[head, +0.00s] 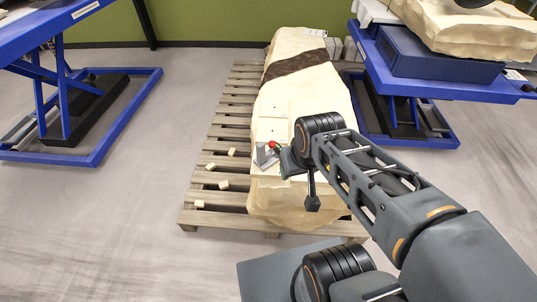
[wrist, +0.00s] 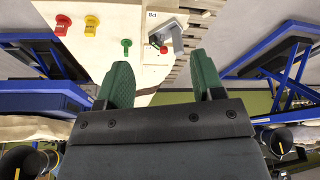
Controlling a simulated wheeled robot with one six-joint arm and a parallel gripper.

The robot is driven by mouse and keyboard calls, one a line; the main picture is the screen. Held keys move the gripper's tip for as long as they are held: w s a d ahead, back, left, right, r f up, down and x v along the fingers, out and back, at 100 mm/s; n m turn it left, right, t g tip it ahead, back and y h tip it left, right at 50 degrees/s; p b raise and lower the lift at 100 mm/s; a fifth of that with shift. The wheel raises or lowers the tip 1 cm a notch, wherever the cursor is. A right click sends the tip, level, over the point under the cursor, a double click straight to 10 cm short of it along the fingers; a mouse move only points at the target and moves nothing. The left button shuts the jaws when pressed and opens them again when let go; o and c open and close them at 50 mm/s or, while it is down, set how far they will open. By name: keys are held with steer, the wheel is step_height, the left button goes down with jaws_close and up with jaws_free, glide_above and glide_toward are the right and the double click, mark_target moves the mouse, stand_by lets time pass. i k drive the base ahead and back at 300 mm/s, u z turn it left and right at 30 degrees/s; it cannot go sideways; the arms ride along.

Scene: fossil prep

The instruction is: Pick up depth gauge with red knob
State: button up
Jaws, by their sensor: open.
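The depth gauge (head: 262,156) is a small grey piece with a red knob, on the near end of the pale stone block. It also shows in the wrist view (wrist: 177,40), beyond the fingertips, with the red knob at its lower left. My gripper (wrist: 160,62) has two green fingers spread wide apart, with nothing between them. In the head view my gripper (head: 288,162) is just right of the gauge and partly hidden by my wrist. The gauge lies ahead of the gap between the fingers; I cannot tell whether they touch it.
The long pale block (head: 325,100) with a dark band lies on a wooden pallet (head: 229,117). A red piece (wrist: 63,24), a yellow piece (wrist: 91,26) and a green piece (wrist: 126,48) sit left of the gauge. Blue lift tables (head: 92,158) stand either side; floor at left is clear.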

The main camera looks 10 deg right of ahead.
mark_target(264, 160)
steer(key=k, duration=0.5)
steer(key=u, duration=1.5)
steer(key=i, duration=0.85)
steer(key=z, duration=1.75)
